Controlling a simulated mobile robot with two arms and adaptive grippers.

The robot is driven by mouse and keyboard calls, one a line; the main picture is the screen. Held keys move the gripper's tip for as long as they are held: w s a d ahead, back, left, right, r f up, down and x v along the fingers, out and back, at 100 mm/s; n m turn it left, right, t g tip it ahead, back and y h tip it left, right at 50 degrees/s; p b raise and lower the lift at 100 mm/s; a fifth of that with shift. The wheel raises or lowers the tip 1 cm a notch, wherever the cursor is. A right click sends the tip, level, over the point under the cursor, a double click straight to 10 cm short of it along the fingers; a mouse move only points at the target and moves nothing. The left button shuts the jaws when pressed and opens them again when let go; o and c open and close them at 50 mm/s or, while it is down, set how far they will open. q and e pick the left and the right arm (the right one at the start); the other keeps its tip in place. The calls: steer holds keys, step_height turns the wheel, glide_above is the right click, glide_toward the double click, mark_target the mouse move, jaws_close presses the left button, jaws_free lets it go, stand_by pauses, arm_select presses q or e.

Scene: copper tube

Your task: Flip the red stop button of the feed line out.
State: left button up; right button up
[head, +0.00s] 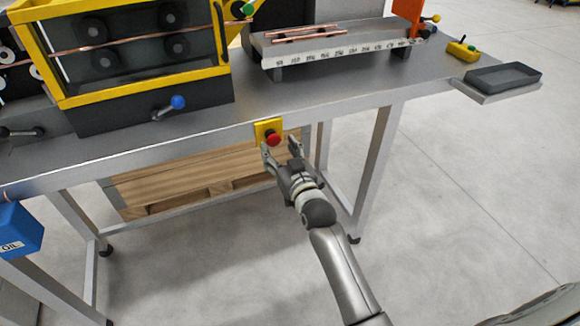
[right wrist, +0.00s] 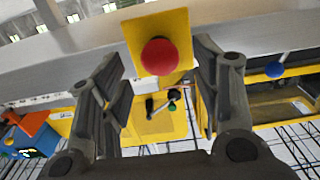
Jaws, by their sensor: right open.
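The red stop button (head: 272,138) sits on a yellow plate (head: 265,127) at the front edge of the bench. In the right wrist view the round red button (right wrist: 160,57) stands on its yellow plate (right wrist: 146,27), in the upper middle. My right gripper (head: 281,150) is open just in front of the button. In the right wrist view its two fingers (right wrist: 160,80) stand apart, one on each side of the button, and it is empty. I cannot tell whether either finger touches the button. My left gripper is not in view.
The metal bench (head: 210,132) carries a yellow-framed roller machine (head: 135,90) with a blue-knobbed lever (head: 177,103). A ruled trough (head: 340,58) with copper tubes stands right of it. A dark tray (head: 503,75) is at the right end. Wooden pallets (head: 190,178) lie below the bench.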

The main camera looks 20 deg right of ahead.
steer(key=s, duration=1)
steer(key=shift+d, duration=0.15)
steer(key=s+a+f+g, duration=0.1)
steer(key=s+f+g, duration=0.25)
steer(key=f, duration=0.85)
steer(key=s+a+f+n+g, duration=0.15)
steer(key=s+f, duration=0.25)
steer(key=f, duration=0.8)
steer(key=s+f+g, duration=0.3)
steer(key=s+f, duration=0.1)
steer(key=f, duration=0.8)
steer(key=s+d+f+g, duration=0.2)
steer(key=s+f, duration=0.5)
steer(key=s, duration=0.4)
steer(key=s+d+f+g, duration=0.2)
steer(key=s+f+g, duration=0.2)
steer(key=s+f, duration=0.3)
steer(key=s+d+f+g, duration=0.1)
steer(key=s+f+g, duration=0.2)
steer(key=s, duration=1.4)
step_height(320, 180, down, 4)
steer(key=shift+s+d+r+h, duration=0.1)
steer(key=shift+s+d+h, duration=0.05)
steer(key=shift+d+h, duration=0.2)
